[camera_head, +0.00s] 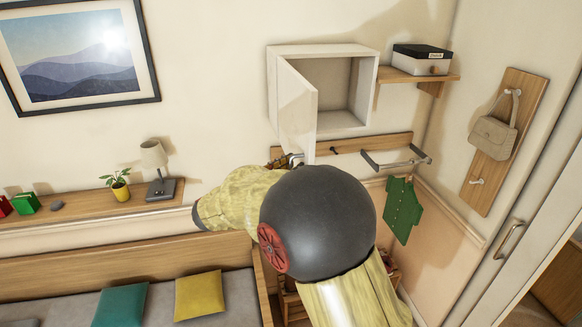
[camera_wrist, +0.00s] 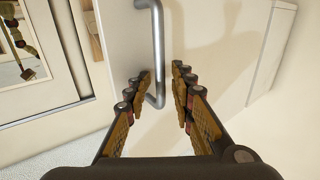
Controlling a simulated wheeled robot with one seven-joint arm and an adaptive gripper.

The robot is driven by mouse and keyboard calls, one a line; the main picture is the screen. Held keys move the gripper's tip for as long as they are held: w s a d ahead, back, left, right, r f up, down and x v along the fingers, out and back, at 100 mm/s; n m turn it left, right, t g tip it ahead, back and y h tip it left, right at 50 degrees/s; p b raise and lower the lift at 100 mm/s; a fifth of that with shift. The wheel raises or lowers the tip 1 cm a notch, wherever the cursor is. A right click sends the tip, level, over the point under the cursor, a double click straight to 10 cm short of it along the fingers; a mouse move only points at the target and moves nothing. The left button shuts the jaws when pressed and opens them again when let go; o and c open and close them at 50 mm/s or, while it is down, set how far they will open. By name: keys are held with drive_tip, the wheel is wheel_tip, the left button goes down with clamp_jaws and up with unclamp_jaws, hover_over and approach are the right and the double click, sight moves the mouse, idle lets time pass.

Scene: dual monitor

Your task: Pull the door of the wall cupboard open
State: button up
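The white wall cupboard (camera_head: 322,50) is on the wall in the head view, and its empty inside shows. Its door (camera_head: 297,112) stands well open, swung out from the left side. My gripper (camera_head: 288,160) is at the door's lower edge, partly hidden by my arm. In the wrist view the grey bar handle (camera_wrist: 157,50) runs between the spread fingers of my gripper (camera_wrist: 161,88). The fingers are open on either side of the handle's lower end, with gaps showing; I cannot see a firm grip.
A shelf with a box (camera_head: 421,60) is right of the cupboard. A hook rail (camera_head: 350,145) and metal towel bar (camera_head: 396,163) lie below. A long shelf with a lamp (camera_head: 155,165) is left, above a sofa with cushions (camera_head: 199,296).

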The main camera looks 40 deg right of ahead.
drive_tip(key=shift+a, duration=0.1)
drive_tip(key=s+a, duration=0.2)
drive_tip(key=a, duration=0.9)
drive_tip(key=shift+a, duration=0.35)
